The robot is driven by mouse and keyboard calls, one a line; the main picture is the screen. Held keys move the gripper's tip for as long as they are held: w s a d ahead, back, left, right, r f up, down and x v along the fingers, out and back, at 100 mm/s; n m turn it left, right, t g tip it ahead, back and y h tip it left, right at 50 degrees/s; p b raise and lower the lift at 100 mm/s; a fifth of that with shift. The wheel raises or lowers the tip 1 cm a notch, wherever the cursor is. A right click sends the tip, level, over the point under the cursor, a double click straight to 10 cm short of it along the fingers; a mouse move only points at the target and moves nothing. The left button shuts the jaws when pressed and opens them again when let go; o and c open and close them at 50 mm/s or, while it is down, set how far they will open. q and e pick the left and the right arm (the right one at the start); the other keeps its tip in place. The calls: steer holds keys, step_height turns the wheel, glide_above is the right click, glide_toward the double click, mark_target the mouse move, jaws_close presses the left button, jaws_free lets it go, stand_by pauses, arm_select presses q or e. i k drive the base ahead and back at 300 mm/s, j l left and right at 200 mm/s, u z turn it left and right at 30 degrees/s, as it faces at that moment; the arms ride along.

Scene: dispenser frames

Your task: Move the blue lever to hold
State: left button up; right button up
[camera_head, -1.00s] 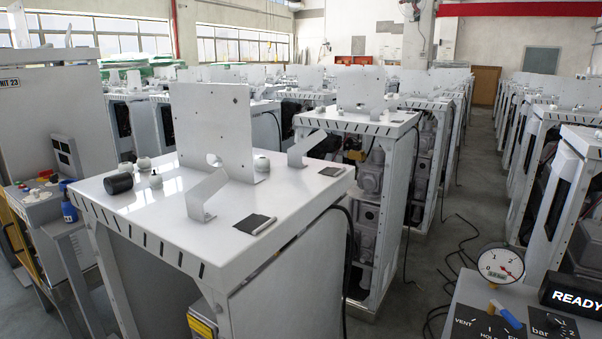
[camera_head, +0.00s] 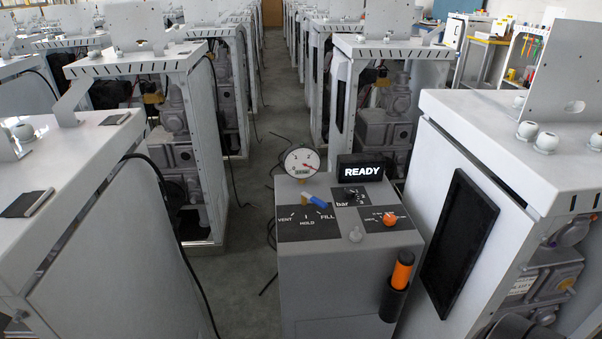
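The blue lever (camera_head: 317,202) is on a dark panel (camera_head: 295,228) on top of a grey console (camera_head: 330,275) in the middle of the view. The panel is marked VENT on the left, HOLD in the middle and FILL on the right. The lever slants down to the right, with its blue end toward the FILL side. A small tan part shows at its upper left end. Neither of my grippers is in view.
A round gauge (camera_head: 302,161) and a READY display (camera_head: 361,169) stand at the console's back. An orange knob (camera_head: 390,219) is right of the lever. An orange-handled tool (camera_head: 402,270) sits in a black holder on the front. White machine frames (camera_head: 480,150) flank the console.

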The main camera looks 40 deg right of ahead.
mark_target(318, 201)
steer(key=z, duration=1.25)
